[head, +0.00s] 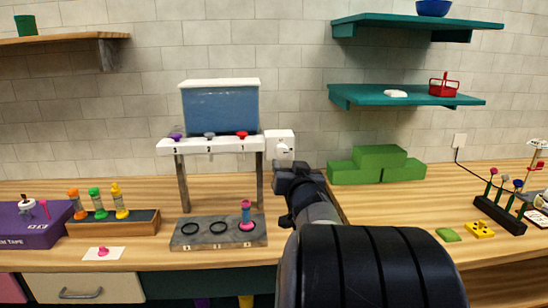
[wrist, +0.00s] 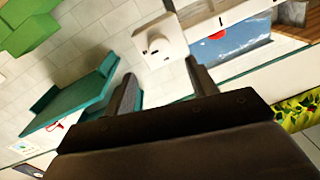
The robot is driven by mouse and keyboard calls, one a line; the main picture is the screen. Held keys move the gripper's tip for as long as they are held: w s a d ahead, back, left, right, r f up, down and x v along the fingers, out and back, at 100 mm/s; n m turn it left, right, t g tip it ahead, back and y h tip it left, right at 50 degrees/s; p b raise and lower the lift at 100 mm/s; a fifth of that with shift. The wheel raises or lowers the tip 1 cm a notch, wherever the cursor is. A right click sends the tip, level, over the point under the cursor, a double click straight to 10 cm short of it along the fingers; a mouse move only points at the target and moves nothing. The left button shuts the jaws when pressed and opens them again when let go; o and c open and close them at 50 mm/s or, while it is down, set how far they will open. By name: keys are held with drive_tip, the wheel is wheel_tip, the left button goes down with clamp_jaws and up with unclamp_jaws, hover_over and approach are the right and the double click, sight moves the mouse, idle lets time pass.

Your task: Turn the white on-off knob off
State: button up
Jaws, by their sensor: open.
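The white on-off knob (head: 282,149) sits on the front of a white box at the right end of the white shelf under the blue water tank. In the wrist view the knob (wrist: 155,45) shows as a round dial with a small raised grip, ahead of the gap between my fingers. My gripper (head: 292,172) is just below and in front of the white box in the head view. In the wrist view my gripper (wrist: 163,78) is open with nothing between its fingers. It looks apart from the knob. Which way the knob's pointer is set is too small to tell.
The blue tank (head: 220,108) stands behind purple, grey and red knobs on the white shelf (head: 210,145). Below is a grey tray (head: 190,241) with a pink-and-blue tube. Green blocks (head: 376,165) stand right of my arm. Teal shelves (head: 405,96) hang above them.

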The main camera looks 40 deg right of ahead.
sight(282, 153)
drive_tip(key=x, duration=0.8)
drive_tip(key=shift+p, duration=0.3)
drive_tip(key=c, duration=1)
